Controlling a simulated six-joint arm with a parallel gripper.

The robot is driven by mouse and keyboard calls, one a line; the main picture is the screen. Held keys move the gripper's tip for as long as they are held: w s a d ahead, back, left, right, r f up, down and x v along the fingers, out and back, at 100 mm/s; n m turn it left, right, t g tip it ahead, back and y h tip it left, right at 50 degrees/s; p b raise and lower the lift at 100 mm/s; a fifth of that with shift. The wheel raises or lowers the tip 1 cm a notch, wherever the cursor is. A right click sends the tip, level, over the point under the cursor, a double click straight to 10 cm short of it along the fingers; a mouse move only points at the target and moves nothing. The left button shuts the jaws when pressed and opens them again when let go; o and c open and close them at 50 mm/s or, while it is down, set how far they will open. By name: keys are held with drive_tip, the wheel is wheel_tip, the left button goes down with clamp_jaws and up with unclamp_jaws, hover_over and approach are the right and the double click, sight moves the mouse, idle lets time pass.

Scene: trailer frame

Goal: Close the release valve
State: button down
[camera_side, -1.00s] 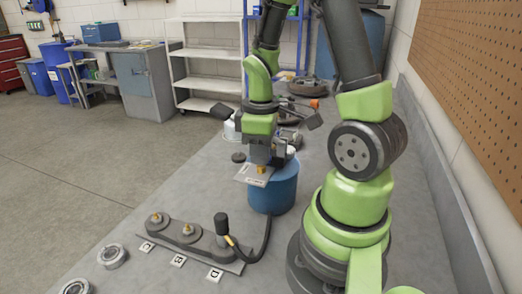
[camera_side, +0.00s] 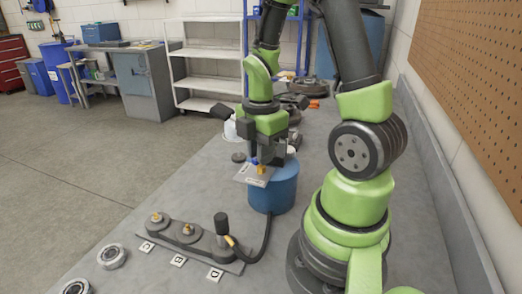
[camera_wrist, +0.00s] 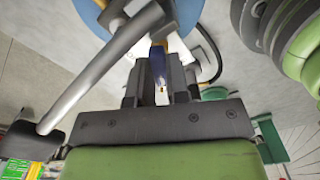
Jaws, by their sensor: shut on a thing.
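The release valve's small blue handle (camera_side: 254,161) shows at the top of the blue cylinder (camera_side: 275,192), beside a metal plate with a label (camera_side: 249,177). A brass fitting (camera_side: 262,170) sits by the plate. My gripper (camera_side: 256,156) points down over the cylinder and is shut on the blue handle. In the wrist view the blue handle (camera_wrist: 158,66) lies between the two dark fingers of my gripper (camera_wrist: 160,82). My fingers hide part of the valve, so its exact angle is hard to read.
A black hose (camera_side: 264,238) runs from the cylinder to a dark manifold (camera_side: 187,235) with lettered tags. Two round metal parts (camera_side: 111,256) lie at the front left. Dark round parts (camera_side: 293,101) lie behind my arm. The bench left of the cylinder is mostly clear.

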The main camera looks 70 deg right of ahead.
drive_tip(key=n, duration=0.4)
drive_tip(key=shift+n, duration=0.4)
idle(0.4)
drive_tip(key=c, duration=1.1)
unclamp_jaws()
wheel_tip(320, 180, up, 10)
